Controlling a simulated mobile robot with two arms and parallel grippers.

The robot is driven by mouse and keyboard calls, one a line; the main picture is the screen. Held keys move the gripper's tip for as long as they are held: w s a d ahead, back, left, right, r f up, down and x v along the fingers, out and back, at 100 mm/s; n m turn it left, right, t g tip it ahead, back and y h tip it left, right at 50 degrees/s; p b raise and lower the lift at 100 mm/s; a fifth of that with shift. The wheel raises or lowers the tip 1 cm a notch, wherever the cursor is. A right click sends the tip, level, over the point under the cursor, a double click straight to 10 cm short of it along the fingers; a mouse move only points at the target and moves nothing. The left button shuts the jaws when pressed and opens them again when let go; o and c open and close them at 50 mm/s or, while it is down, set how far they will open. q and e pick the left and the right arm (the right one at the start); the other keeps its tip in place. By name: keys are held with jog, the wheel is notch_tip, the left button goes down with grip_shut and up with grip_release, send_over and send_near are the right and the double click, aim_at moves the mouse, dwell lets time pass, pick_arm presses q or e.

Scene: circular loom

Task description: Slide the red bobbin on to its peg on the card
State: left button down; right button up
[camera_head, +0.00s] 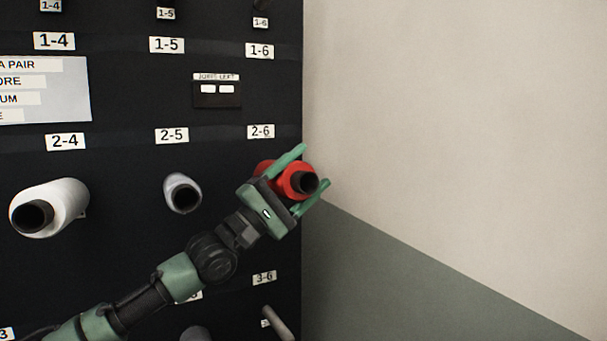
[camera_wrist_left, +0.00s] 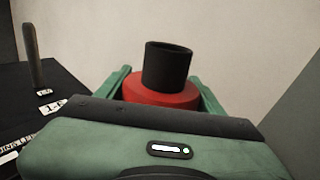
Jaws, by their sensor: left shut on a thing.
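The red bobbin (camera_head: 289,187) with a dark core is in front of the black panel, just below the label 2-6 (camera_head: 261,131) near the panel's right edge. My left gripper (camera_head: 315,167) is shut on it, one green finger on each side. In the left wrist view the red bobbin (camera_wrist_left: 150,93) sits between the fingers, its dark tube end (camera_wrist_left: 167,66) standing up. Any peg behind the bobbin is hidden, so I cannot tell whether it is around one. A white printed card (camera_head: 45,90) is on the panel at the left. My right gripper is not in view.
A white bobbin (camera_head: 62,203) sits below label 2-4 and a grey one (camera_head: 182,193) below 2-5. A bare peg (camera_head: 277,322) sticks out below 3-6. A plain wall (camera_head: 450,120) lies right of the panel. A bare post (camera_wrist_left: 32,55) shows in the left wrist view.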

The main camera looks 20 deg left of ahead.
pick_arm(q)
jog(key=shift+a+p, duration=0.25)
jog(key=shift+p, duration=0.05)
jog(key=shift+a, duration=0.1)
